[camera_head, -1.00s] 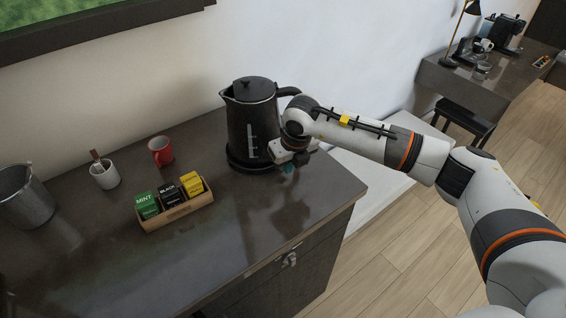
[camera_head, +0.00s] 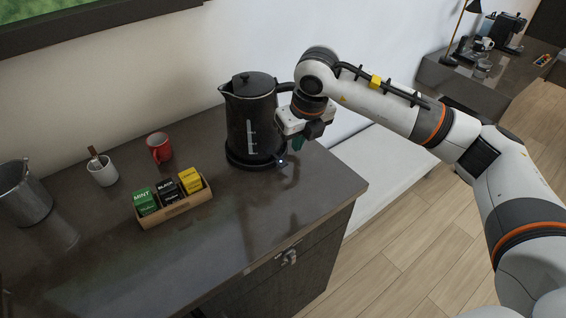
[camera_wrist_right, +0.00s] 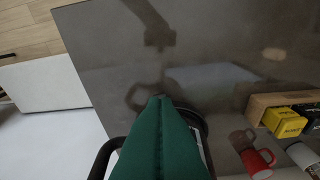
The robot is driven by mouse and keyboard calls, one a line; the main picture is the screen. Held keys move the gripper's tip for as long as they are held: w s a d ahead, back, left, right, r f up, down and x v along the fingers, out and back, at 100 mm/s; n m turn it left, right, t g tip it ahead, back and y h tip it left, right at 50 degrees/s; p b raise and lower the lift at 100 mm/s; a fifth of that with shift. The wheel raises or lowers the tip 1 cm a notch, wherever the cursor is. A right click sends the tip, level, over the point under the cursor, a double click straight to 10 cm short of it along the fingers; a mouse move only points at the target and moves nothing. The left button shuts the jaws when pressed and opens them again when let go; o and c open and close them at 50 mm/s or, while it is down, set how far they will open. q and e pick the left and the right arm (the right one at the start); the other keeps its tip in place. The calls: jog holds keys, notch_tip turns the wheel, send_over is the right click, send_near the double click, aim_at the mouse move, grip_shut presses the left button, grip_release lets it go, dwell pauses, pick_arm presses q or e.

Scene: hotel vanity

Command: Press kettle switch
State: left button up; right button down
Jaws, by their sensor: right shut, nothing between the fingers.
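The black kettle (camera_head: 252,125) stands upright on its round base on the dark counter. At the base's front right a small bluish-white light (camera_head: 283,161) shows, where the switch seems to be. My right gripper (camera_head: 298,143) is raised above and to the right of that light, beside the kettle and below its handle (camera_head: 286,88). It appears apart from the base. In the right wrist view its green fingers (camera_wrist_right: 160,125) are together with nothing between them. They hide most of the kettle; part of the dark handle (camera_wrist_right: 103,158) shows at left. My left gripper is out of view.
A tea box holder (camera_head: 176,206), a red mug (camera_head: 159,148), a white cup (camera_head: 102,171) and a metal pitcher (camera_head: 24,194) stand to the left. The counter's front (camera_head: 215,255) is clear. Its right edge is near the kettle.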

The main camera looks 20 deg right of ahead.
jog(key=v, duration=0.2)
jog(key=shift+r, duration=0.3)
